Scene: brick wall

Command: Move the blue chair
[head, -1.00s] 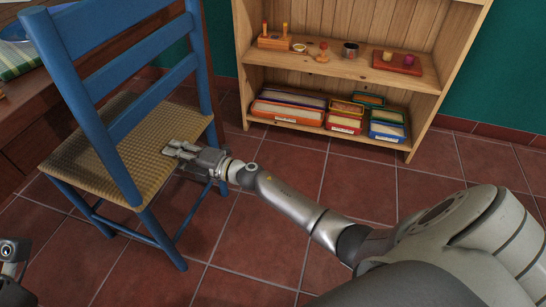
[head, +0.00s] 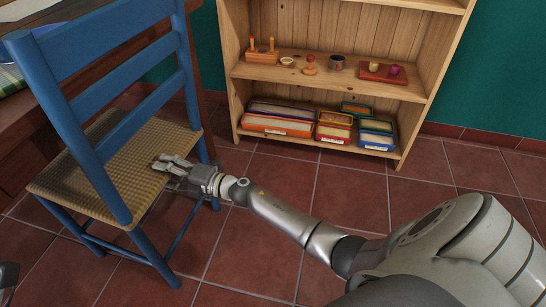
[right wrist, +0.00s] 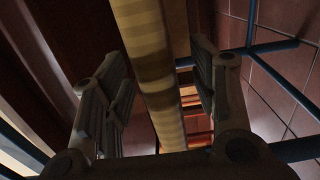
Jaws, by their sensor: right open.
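The blue chair (head: 105,40) stands at the left of the head view, with a blue wooden frame and a woven straw seat (head: 75,185). Its backrest rises nearest to me. My right gripper (head: 168,164) is at the right side edge of the seat, with its fingers reaching over and below that edge. In the right wrist view, the open fingers (right wrist: 155,70) stand on both sides of the pale woven seat edge (right wrist: 150,45), with gaps visible. The left gripper's fingers are out of view.
A wooden shelf (head: 268,72) with small toys and several coloured boxes stands against the teal wall behind. A wooden table (head: 25,150) is beyond the chair at the left. The red tiled floor (head: 270,240) is free between the chair and the shelf.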

